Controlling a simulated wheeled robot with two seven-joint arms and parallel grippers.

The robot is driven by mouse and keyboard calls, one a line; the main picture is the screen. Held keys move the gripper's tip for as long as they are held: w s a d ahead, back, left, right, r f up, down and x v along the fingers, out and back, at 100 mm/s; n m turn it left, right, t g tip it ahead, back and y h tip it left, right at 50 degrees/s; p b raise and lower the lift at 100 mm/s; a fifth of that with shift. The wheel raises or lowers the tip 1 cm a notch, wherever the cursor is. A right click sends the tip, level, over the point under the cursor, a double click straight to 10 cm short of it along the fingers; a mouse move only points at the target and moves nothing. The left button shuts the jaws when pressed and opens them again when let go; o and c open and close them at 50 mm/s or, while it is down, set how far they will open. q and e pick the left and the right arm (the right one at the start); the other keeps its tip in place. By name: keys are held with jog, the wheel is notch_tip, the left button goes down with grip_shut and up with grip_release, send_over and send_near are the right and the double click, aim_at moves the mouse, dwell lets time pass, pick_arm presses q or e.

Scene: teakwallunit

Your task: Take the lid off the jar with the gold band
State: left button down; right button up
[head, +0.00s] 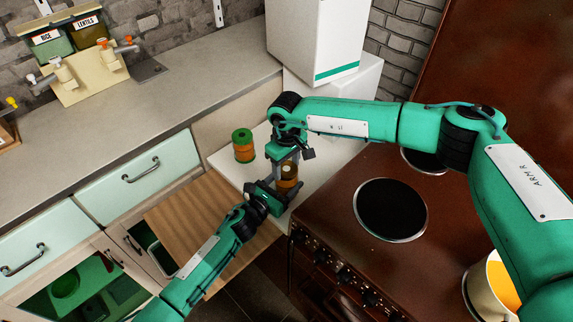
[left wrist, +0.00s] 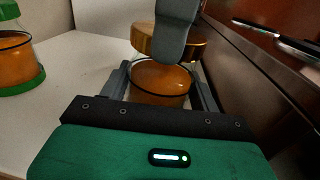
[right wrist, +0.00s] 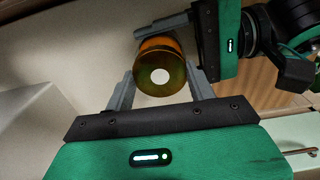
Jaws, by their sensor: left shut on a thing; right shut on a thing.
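The jar with orange contents (left wrist: 160,82) stands on the white counter top beside the stove. My left gripper (head: 282,192) is shut around its body from the side, one finger on each side. I cannot tell whether a gap separates lid and jar.
A similar jar with a green lid and base (head: 243,146) stands to the left on the white top. The stove (head: 330,225) with its burners is close on the right. White boxes (head: 315,40) stand behind. A wooden board (head: 190,215) juts out in front.

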aim_at(287, 169)
jog(key=shift+r, duration=0.25)
dwell(0.3)
jog(key=shift+r, duration=0.85)
jog(key=shift+r, duration=2.05)
pick_arm(q)
jog(key=shift+c, duration=1.3)
grip_release()
jog(key=shift+a, duration=0.1)
jog(key=b+v, duration=0.1)
jog(key=v, duration=1)
jog(key=shift+b, duration=0.4)
pick_arm(e)
jog(key=shift+f, duration=0.9)
pick_arm(q)
jog(key=shift+s+a, duration=0.3)
jog(key=shift+s, duration=0.1)
